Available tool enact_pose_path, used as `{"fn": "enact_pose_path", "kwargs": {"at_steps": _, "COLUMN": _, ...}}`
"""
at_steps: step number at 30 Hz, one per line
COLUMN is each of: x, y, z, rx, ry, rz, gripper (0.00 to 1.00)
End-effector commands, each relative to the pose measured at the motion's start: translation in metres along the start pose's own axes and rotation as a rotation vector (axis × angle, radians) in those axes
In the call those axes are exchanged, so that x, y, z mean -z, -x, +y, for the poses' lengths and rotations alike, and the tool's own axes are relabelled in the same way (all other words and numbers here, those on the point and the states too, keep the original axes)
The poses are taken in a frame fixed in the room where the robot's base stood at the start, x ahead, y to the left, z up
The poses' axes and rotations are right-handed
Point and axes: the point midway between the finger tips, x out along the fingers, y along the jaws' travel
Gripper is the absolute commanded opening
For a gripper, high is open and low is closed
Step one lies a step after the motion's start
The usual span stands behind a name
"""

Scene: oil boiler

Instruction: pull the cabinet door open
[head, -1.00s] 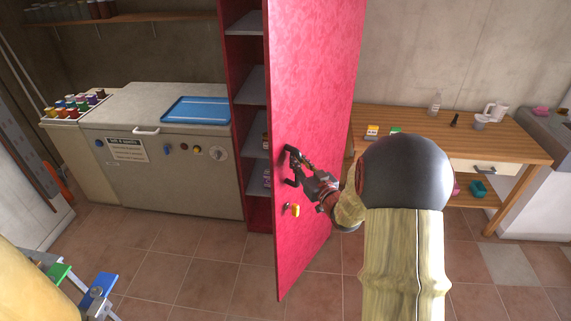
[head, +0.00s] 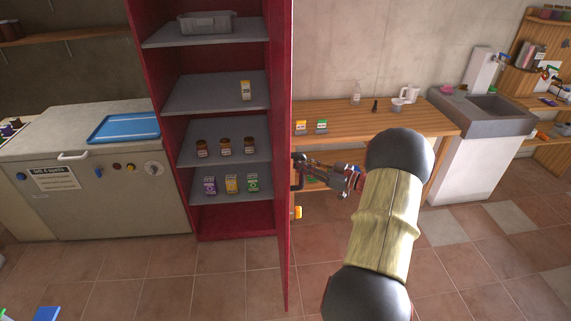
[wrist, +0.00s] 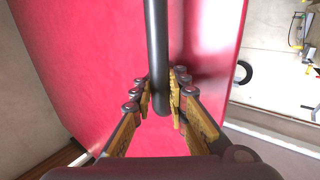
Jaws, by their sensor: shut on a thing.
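The red cabinet door (head: 283,120) stands wide open, seen nearly edge-on in the head view. The red cabinet (head: 160,110) shows its open inside to the left of the door. My gripper (head: 305,172) is at the door's outer face, on its right side. In the wrist view my gripper (wrist: 160,98) has its fingers closed around the dark bar handle (wrist: 157,45), near the bar's end. The red door face also fills much of the wrist view (wrist: 95,60). A yellow tag or key (head: 297,212) shows on the door below the handle.
Cabinet shelves (head: 220,137) hold jars, small boxes and a grey bin (head: 207,22). A wooden table (head: 385,120) stands behind the door, with a sink unit (head: 480,115) to its right.

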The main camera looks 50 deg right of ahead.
Motion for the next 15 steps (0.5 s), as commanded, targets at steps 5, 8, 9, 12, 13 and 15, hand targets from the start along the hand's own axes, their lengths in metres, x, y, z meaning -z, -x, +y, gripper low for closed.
{"fn": "enact_pose_path", "kwargs": {"at_steps": 5, "x": -0.003, "y": 0.015, "z": 0.011, "rx": 0.039, "ry": -0.005, "rz": -0.002, "gripper": 0.00}}
{"fn": "enact_pose_path", "kwargs": {"at_steps": 8, "x": -0.003, "y": 0.019, "z": 0.015, "rx": 0.052, "ry": -0.005, "rz": -0.003, "gripper": 0.00}}
{"fn": "enact_pose_path", "kwargs": {"at_steps": 9, "x": -0.003, "y": 0.020, "z": 0.015, "rx": 0.055, "ry": -0.006, "rz": -0.003, "gripper": 0.00}}
{"fn": "enact_pose_path", "kwargs": {"at_steps": 12, "x": -0.004, "y": 0.022, "z": 0.017, "rx": 0.059, "ry": -0.007, "rz": -0.003, "gripper": 0.00}}
{"fn": "enact_pose_path", "kwargs": {"at_steps": 13, "x": -0.004, "y": 0.022, "z": 0.017, "rx": 0.060, "ry": -0.007, "rz": -0.003, "gripper": 0.00}}
{"fn": "enact_pose_path", "kwargs": {"at_steps": 15, "x": -0.004, "y": 0.022, "z": 0.017, "rx": 0.061, "ry": -0.007, "rz": -0.003, "gripper": 0.00}}
